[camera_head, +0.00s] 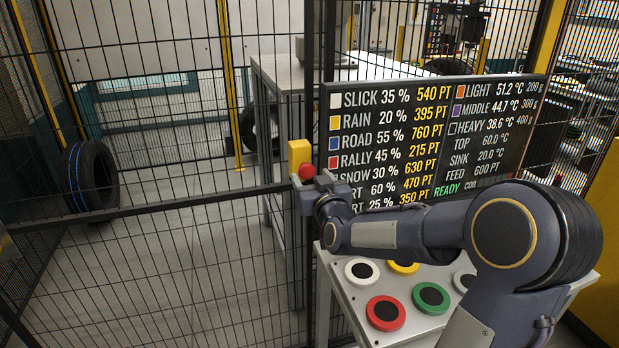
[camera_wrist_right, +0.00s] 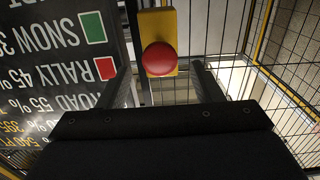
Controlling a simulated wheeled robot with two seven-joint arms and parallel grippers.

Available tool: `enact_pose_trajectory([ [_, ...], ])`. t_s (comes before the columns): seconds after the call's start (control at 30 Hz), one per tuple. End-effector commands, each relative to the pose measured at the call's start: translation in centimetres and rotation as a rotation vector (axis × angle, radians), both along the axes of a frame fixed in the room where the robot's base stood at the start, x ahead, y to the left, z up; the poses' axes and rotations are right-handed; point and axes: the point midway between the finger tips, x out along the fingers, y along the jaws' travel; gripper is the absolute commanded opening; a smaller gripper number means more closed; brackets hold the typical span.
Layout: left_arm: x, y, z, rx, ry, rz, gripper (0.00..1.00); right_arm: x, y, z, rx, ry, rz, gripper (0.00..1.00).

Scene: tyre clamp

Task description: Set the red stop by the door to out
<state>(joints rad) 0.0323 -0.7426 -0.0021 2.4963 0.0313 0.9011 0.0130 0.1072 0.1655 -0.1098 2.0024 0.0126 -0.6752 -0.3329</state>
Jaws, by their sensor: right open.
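The red stop (camera_head: 307,171) is a round red mushroom button on a yellow box (camera_head: 299,152), mounted at the edge of the mesh door beside the display board. In the right wrist view the red stop (camera_wrist_right: 159,58) shows between my two fingers, with the yellow box (camera_wrist_right: 158,20) behind it. My right gripper (camera_head: 306,188) is open, close in front of and slightly below the button in the head view. I cannot tell whether it touches the button or whether the button is in or out. My left gripper is not in view.
A black display board (camera_head: 430,140) hangs right of the stop, close to my right arm. A panel (camera_head: 350,300) with several coloured round buttons lies below my arm. Wire mesh fencing surrounds the area. A tyre (camera_head: 90,178) stands at left behind the mesh.

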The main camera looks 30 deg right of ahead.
Motion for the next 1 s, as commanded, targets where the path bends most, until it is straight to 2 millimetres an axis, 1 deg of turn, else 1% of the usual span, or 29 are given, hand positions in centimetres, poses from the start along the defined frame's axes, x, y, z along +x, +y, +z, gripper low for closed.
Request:
enact_pose_trajectory([
  [0.03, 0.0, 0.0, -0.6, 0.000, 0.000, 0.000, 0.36, -1.0, 0.2, -0.1, 0.001, -0.003, -0.001, 0.59],
  [0.1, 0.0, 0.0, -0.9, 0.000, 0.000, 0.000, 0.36, -2.2, 0.5, -0.2, 0.000, -0.003, 0.000, 0.59],
  [0.2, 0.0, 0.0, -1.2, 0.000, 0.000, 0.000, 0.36, -3.6, 0.9, -0.1, 0.001, -0.002, 0.000, 0.59],
  [0.33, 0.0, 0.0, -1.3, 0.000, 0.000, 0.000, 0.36, -4.8, 1.1, -0.1, 0.000, -0.001, 0.000, 0.59],
  [0.47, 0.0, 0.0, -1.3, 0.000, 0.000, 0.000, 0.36, -5.1, 1.2, -0.1, -0.001, 0.001, 0.001, 0.59],
  [0.9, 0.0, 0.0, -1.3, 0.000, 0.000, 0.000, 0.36, -5.1, 1.2, -0.1, 0.000, 0.001, 0.001, 0.59],
  [1.0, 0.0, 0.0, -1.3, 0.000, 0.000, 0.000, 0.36, -5.6, 1.6, -0.2, 0.020, 0.023, 0.017, 0.59],
])
